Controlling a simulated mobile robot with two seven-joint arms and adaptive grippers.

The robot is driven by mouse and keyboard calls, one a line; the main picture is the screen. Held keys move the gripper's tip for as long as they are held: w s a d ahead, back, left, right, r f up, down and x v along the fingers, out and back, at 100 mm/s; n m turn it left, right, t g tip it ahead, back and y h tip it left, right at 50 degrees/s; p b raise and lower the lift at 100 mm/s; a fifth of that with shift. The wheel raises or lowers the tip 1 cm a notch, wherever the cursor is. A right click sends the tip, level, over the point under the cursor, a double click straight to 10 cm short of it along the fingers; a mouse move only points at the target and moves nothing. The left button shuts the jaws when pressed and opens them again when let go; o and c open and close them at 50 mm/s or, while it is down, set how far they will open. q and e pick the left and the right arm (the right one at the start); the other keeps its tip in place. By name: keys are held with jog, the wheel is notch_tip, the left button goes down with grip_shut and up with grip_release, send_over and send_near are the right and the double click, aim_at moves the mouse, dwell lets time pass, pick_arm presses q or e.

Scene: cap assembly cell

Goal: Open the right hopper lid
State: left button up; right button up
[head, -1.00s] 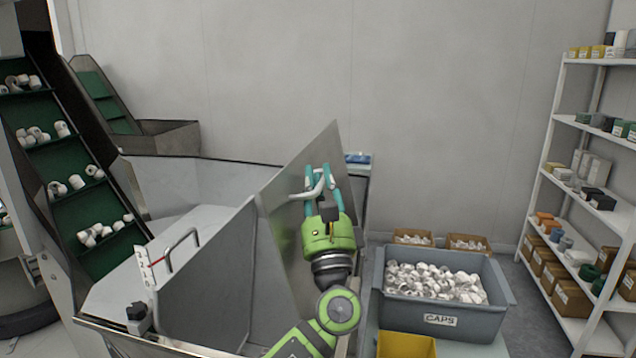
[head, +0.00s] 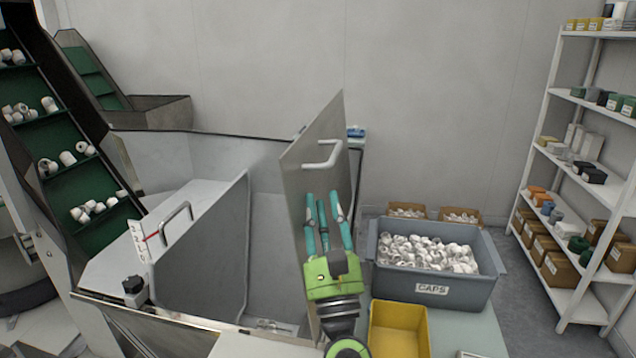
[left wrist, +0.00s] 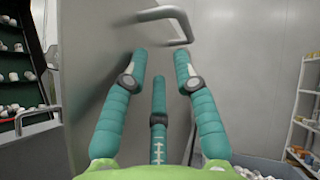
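The right hopper lid (head: 298,185) is a grey metal panel standing raised, nearly upright, on the right side of the hopper. Its pale bar handle (head: 322,157) is near the upper edge; it also shows at the top of the left wrist view (left wrist: 165,14). My left gripper (head: 323,198) is just below the handle, in front of the lid, apart from the handle. Its teal fingers are spread and empty, as the left wrist view (left wrist: 161,62) shows. My right gripper is in neither view.
A second grey panel (head: 210,260) with a handle stands to the left. A grey CAPS bin (head: 435,292) and a yellow bin (head: 400,335) stand on the right. A green conveyor (head: 60,215) rises at left; shelves (head: 570,150) stand far right.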

pick_arm(q)
jog(key=shift+s+f, duration=0.45)
jog(key=shift+f, duration=0.05)
jog(key=b+v, duration=0.4)
jog(key=v, duration=0.4)
jog(key=shift+a, duration=0.3)
jog(key=shift+f, duration=0.1)
jog(key=shift+b, duration=0.3)
